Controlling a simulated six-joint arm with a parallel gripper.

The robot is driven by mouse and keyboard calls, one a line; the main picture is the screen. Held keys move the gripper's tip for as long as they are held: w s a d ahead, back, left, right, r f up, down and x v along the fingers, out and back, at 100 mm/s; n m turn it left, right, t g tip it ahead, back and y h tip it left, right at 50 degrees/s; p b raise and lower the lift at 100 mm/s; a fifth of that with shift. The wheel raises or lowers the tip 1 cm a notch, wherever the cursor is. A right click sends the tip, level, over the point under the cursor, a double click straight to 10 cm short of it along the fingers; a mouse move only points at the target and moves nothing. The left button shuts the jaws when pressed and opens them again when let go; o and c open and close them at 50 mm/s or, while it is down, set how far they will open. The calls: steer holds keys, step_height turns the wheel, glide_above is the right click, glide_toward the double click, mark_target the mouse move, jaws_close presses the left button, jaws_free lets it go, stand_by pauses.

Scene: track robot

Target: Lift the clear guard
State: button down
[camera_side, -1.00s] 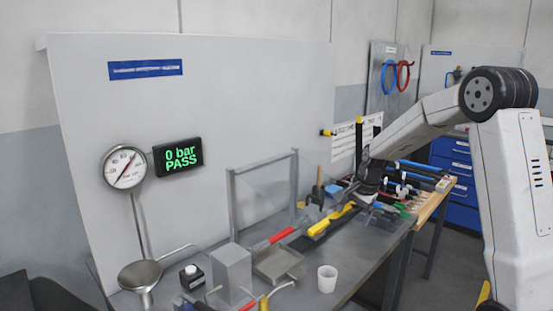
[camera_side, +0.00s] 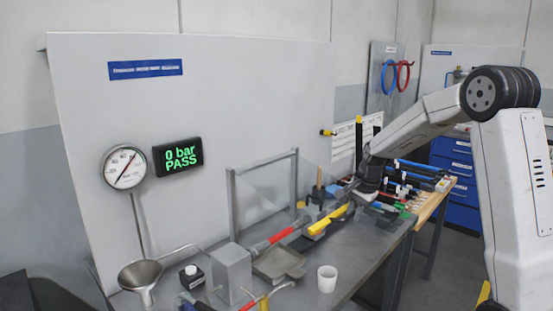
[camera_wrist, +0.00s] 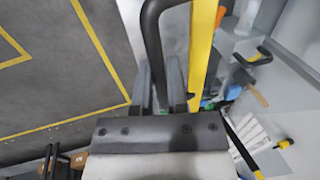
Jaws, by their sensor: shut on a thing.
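A clear panel in a grey upright frame (camera_side: 230,205) stands near the back board in the side view and looks like the clear guard. Its transparent sheet is faint, so its full extent is hard to tell. My gripper (camera_side: 362,193) is low over the far part of the bench, right of the frame. In the wrist view, my gripper (camera_wrist: 162,92) is shut on a black curved handle (camera_wrist: 152,35). What the handle is fixed to cannot be made out clearly. A yellow bar (camera_wrist: 201,45) runs close beside the handle.

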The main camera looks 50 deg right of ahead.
steer(key=w+v, duration=0.1)
steer(key=v, duration=0.5)
steer(key=shift+r, duration=0.35)
stand_by(0.4)
steer(key=shift+r, duration=0.1)
steer(key=w+v, duration=0.1)
steer(key=v, duration=0.5)
steer(key=shift+w+r, duration=0.4)
steer(key=shift+w, duration=0.2)
steer(key=shift+r, duration=0.1)
stand_by(0.3)
step_height(320, 180, up, 6)
steer(key=w, duration=0.2)
stand_by(0.8)
steer(key=shift+r, duration=0.1)
